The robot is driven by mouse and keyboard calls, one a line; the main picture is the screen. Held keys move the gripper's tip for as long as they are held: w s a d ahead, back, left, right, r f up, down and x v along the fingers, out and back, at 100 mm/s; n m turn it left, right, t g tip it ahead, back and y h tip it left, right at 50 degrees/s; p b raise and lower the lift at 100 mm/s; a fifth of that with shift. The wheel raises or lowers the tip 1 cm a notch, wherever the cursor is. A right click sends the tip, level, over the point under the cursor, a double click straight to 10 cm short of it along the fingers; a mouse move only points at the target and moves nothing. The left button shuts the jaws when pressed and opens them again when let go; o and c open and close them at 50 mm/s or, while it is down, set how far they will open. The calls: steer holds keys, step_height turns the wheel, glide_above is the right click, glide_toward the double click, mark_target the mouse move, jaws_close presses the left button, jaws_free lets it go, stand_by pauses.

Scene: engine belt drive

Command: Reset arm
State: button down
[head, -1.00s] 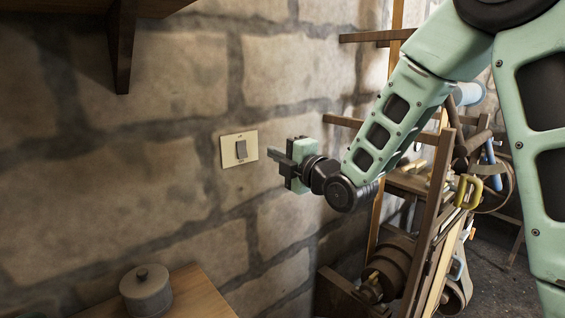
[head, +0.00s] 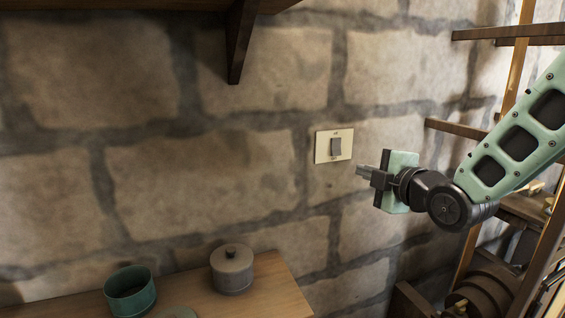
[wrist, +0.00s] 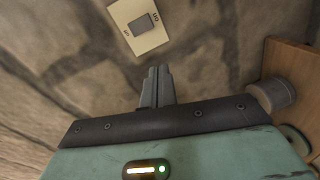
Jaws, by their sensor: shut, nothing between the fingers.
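My gripper (head: 366,172) is in front of the stone wall, just to the right of and a little below a light switch (head: 334,146) in the head view. Its fingers are shut with nothing between them. In the wrist view the closed fingertips (wrist: 156,72) point toward the wall. The switch (wrist: 142,24), a cream plate with a grey rocker, shows beyond and above them. The fingers are apart from the switch in both views.
A wooden surface (head: 272,290) at the lower left holds a grey lidded pot (head: 232,270) and a green pot (head: 130,292). A shelf bracket (head: 240,42) hangs above. A wooden rack (head: 460,129) stands close on the right, behind my arm.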

steer(key=s+a+f+m+g+h, duration=0.1)
steer(key=s+a+f+m+g, duration=0.6)
steer(key=s, duration=0.6)
steer(key=s+f+m+g+h, duration=0.2)
steer(key=s+g, duration=0.2)
steer(key=s, duration=0.6)
steer(key=s+f+m+g+h, duration=0.2)
steer(key=s+m+g, duration=0.1)
steer(key=s, duration=0.7)
steer(key=shift+d+f+g, duration=0.15)
steer(key=shift+f+g, duration=0.1)
steer(key=shift+g, duration=0.45)
steer(key=shift+s, duration=0.1)
